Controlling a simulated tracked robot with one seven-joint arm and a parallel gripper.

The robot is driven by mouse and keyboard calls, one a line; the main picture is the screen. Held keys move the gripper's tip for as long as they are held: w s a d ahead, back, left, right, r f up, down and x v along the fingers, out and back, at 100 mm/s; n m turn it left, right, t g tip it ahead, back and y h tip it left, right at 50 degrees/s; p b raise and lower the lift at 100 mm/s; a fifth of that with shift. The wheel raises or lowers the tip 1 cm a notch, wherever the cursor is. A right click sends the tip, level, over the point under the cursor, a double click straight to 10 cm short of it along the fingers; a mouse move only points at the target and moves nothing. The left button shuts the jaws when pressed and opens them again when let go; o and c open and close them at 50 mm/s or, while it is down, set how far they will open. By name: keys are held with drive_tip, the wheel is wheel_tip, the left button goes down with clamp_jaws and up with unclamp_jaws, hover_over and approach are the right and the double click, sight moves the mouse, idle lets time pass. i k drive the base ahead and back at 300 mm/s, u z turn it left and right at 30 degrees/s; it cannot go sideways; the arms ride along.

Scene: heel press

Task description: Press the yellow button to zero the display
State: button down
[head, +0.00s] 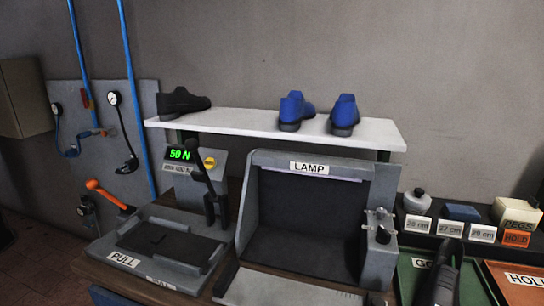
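The yellow button (210,162) is a small round disc on the grey sloped face of a display box, left of centre in the head view. A white label (176,168) under the display is too small to read surely. A black upright lever-like part (207,190) rises in front of the box, close to the button, which still shows. I cannot make out my gripper in the head view.
A grey press base (122,259) marked PULL, with an orange-tipped lever (105,194), stands in front. A white shelf (250,122) with shoes runs above. A lamp box (310,167) stands right. A dark object (440,280), unclear, rises before the green tray (410,277).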

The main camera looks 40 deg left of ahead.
sight(209, 163)
drive_tip(key=z, duration=0.55)
drive_tip(key=k, duration=2.15)
drive_tip(key=u, duration=1.4)
drive_tip(key=i, duration=1)
drive_tip(key=z, duration=0.05)
